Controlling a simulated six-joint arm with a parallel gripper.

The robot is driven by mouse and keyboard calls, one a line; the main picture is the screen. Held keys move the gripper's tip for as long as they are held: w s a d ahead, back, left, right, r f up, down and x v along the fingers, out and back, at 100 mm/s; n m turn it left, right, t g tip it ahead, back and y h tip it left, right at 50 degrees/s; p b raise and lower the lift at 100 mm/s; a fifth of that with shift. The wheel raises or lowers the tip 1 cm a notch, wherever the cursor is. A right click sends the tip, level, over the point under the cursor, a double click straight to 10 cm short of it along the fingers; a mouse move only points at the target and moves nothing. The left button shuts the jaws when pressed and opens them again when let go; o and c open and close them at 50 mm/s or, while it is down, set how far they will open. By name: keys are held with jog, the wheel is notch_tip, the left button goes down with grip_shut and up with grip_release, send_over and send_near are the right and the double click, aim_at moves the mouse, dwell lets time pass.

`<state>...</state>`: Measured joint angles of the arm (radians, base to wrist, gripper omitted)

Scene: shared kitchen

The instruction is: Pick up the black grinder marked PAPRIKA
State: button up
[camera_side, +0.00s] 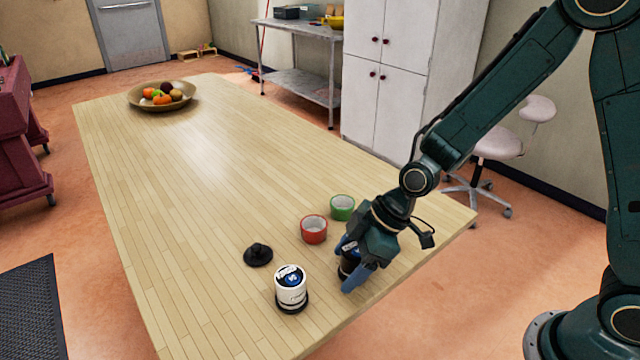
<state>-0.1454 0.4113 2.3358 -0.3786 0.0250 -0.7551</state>
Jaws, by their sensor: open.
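A black grinder (346,268) stands on the wooden table in the side view, partly hidden by my gripper. A bit of white label shows near its top, but I cannot read it. My gripper (349,264) points down, with one blue finger on the far left side of the black grinder and the other on its near right side. The jaws are open around the grinder; whether either finger touches it I cannot tell. A white grinder (291,290) with a black base and a dark blue top stands to the left and nearer the camera.
A red cup-like ring (314,229) and a green one (342,207) stand just behind my gripper. A black knobbed lid (258,255) lies left of them. A fruit bowl (146,103) sits at the table's far end. The middle of the table (200,170) is clear.

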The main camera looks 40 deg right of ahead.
aim_at(350, 250)
dwell(0.3)
jog(key=c, duration=1.3)
jog(key=shift+o, duration=0.2)
jog(key=shift+r, duration=0.2)
notch_tip(350, 250, up, 20)
jog(key=shift+f, duration=0.15)
